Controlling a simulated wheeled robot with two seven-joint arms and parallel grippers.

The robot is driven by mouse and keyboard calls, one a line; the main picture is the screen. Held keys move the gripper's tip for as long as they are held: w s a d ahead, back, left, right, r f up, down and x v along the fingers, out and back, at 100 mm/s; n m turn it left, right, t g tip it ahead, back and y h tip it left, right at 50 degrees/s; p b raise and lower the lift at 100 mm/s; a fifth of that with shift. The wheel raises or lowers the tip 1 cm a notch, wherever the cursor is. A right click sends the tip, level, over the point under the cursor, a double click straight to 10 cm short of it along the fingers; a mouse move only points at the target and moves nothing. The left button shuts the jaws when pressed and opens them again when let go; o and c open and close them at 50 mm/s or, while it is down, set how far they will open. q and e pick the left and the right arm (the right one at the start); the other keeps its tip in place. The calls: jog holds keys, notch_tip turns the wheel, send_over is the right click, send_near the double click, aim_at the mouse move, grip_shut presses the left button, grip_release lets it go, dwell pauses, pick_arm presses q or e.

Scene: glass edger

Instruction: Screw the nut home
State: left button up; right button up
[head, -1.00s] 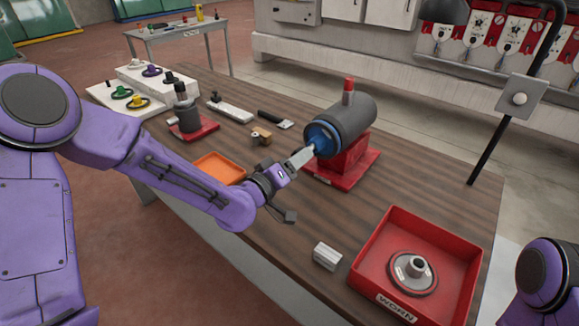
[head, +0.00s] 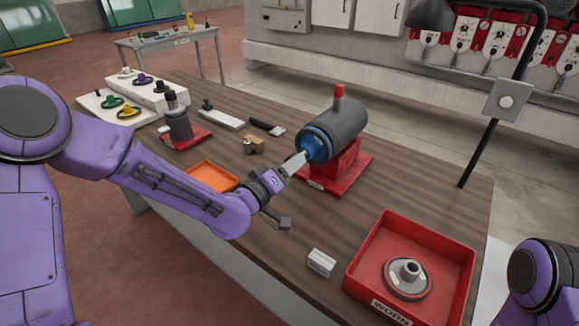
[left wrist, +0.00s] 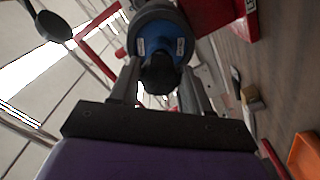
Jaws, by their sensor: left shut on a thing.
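The motor-like grey cylinder (head: 337,119) lies on a red stand (head: 343,168), with a blue wheel (head: 313,148) on its near end. The wheel also shows at the top of the left wrist view (left wrist: 160,34). A dark nut (left wrist: 160,74) sits at the centre of the blue wheel's face, between my fingers. My left gripper (head: 301,158) is shut on this nut, close against the wheel; its fingers (left wrist: 160,82) stand on either side of it. The nut is hidden in the head view, and its thread cannot be seen. My right gripper is out of view.
A red tray (head: 440,247) labelled WORN holds a grey wheel (head: 408,277). A small metal block (head: 321,263) lies beside it. An orange tray (head: 211,177), a grey post on a red base (head: 180,127) and small tools are left.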

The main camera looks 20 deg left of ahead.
pick_arm(q)
jog(key=shift+w, duration=0.2)
dwell(0.5)
jog(key=shift+w+d, duration=0.15)
jog(key=shift+w, duration=0.2)
jog(key=shift+x, duration=0.8)
